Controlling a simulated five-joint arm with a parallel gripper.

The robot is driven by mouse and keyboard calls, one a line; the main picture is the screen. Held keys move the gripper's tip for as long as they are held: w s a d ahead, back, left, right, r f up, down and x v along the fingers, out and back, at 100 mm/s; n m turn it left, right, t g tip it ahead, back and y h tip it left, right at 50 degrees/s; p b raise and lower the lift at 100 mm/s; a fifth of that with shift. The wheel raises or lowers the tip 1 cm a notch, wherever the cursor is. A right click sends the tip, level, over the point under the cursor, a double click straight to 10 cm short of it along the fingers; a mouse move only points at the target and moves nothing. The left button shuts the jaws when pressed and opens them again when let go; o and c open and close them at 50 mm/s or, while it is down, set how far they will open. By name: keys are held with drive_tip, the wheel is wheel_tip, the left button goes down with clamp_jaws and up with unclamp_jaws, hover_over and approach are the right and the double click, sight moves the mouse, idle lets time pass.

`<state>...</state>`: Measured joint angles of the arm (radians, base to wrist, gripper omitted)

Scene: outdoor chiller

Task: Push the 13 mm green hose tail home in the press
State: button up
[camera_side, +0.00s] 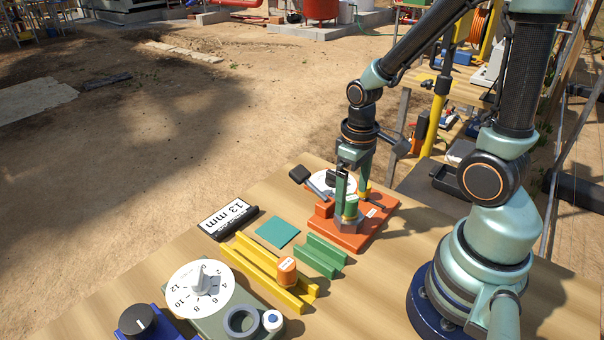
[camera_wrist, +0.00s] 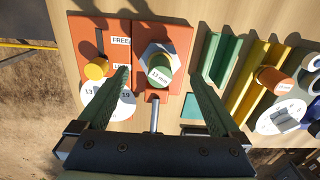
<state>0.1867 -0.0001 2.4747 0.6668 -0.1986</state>
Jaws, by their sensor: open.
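The orange press (camera_side: 375,228) stands at the far right of the bench; its base also shows in the wrist view (camera_wrist: 177,32). The green hose tail (camera_side: 350,210) stands upright in the press's grey hex seat (camera_side: 346,226). In the wrist view the hose tail (camera_wrist: 163,64) shows its "13 mm" label. My gripper (camera_side: 348,187) is over the press, pointing down. In the wrist view my gripper (camera_wrist: 160,76) is open, with one green finger on each side of the hose tail and visible gaps. How far the tail sits in the seat is unclear.
A dark-ended lever (camera_side: 300,173) sticks out from the press beside a white dial (camera_wrist: 108,101) and yellow knob (camera_wrist: 96,68). Nearby are a green cradle (camera_side: 322,256), a yellow cradle (camera_side: 255,264) with an orange fitting (camera_side: 287,270), a teal pad (camera_side: 277,232) and a "13 mm" sign (camera_side: 228,216).

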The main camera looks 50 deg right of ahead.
sight(352, 198)
drive_tip(key=shift+r, duration=2.75)
wheel_tip(352, 198, up, 12)
drive_tip(key=a+t, duration=0.1)
drive_tip(key=t, duration=0.1)
drive_tip(key=w+a+t, duration=0.1)
drive_tip(key=a, duration=0.1)
drive_tip(key=w+a+f+t, duration=0.1)
drive_tip(key=a+t, duration=0.1)
drive_tip(key=shift+t, duration=0.3)
